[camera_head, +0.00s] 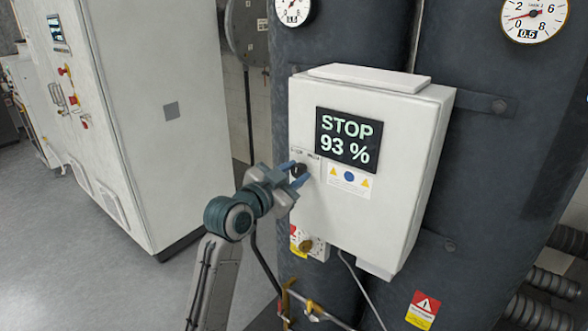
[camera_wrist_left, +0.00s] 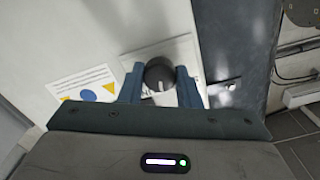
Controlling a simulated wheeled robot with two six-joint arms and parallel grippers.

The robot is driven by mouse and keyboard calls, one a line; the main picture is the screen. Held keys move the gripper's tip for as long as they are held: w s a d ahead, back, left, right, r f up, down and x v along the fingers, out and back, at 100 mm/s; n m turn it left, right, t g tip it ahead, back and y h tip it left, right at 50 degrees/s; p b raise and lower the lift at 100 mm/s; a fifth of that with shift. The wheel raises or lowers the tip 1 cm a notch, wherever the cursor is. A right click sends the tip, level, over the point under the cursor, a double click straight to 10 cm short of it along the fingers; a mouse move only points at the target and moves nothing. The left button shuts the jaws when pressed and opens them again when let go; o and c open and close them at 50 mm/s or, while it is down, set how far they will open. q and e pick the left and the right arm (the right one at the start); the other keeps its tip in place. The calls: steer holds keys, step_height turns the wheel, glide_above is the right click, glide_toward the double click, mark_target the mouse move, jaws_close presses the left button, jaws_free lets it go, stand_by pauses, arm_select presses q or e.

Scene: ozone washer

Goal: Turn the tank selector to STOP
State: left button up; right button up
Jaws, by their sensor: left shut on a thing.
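The tank selector, a small black round knob (camera_head: 300,169), sits on the front of the white control box (camera_head: 310,210), below and left of its screen. The screen (camera_head: 347,138) reads STOP and 93 %. My left gripper (camera_head: 297,172) is at the knob with a finger on each side. In the left wrist view the knob (camera_wrist_left: 160,74) lies between the two blue fingers (camera_wrist_left: 160,88), with a pale mark on its lower face. The gripper is shut on the knob. The label above the knob is partly hidden and too small to read fully. My right gripper is not in view.
The box is mounted before dark tanks (camera_head: 480,170) with gauges (camera_head: 536,14) above. A white cabinet (camera_head: 160,140) stands at the left, with open floor (camera_head: 60,240) in front.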

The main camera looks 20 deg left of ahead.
arm_select(q)
steer(key=n+p, duration=0.2)
steer(key=n, duration=0.2)
steer(key=shift+p, duration=0.35)
steer(key=shift+f+n+p, duration=0.1)
steer(key=shift+n+p, duration=0.85)
steer(key=shift+n, duration=0.95)
steer(key=shift+f, duration=0.1)
steer(key=o, duration=1)
steer(key=shift+b+v, duration=2.2)
steer(key=shift+v, duration=3.2)
steer(key=shift+s, duration=0.1)
